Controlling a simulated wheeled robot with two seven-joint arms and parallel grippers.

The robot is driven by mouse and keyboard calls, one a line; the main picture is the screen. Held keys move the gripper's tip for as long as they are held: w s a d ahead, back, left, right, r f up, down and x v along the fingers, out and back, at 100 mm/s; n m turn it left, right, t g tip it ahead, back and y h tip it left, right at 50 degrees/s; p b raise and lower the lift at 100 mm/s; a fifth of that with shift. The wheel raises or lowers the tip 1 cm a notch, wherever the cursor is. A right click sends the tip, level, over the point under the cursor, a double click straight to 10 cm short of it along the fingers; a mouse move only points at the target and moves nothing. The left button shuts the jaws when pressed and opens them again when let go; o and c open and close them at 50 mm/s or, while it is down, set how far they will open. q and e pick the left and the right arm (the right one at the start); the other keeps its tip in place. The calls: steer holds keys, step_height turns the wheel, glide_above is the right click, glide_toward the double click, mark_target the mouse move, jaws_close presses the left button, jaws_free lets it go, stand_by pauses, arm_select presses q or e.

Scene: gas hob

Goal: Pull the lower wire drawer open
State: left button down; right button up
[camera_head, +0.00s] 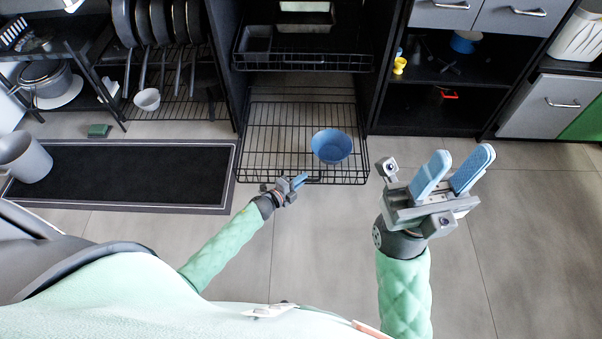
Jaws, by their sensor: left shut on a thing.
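The lower wire drawer (275,139) is a black wire basket that stands out from the dark cabinet, low above the floor. A blue bowl (332,146) sits in it, toward the right front. My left gripper (300,181) is at the drawer's front edge, near its middle, with its blue fingers shut on the front rail. The exact grip is small in the picture. My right gripper (454,172) is raised to the right of the drawer, its blue fingers apart and empty.
An upper wire drawer (304,62) sits above, inside the cabinet. A dark mat (125,172) lies left of the drawer, with a grey bin (24,157) at its left end. Open shelves (440,101) stand to the right. The tiled floor (330,235) in front is clear.

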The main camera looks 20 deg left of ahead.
arm_select(q)
steer(key=shift+s, duration=0.1)
steer(key=c, duration=1.5)
jaws_free()
steer(key=p+v, duration=0.1)
steer(key=v, duration=0.6)
steer(key=shift+s+a+p, duration=0.15)
steer(key=shift+s+p, duration=0.2)
steer(key=shift+p, duration=0.05)
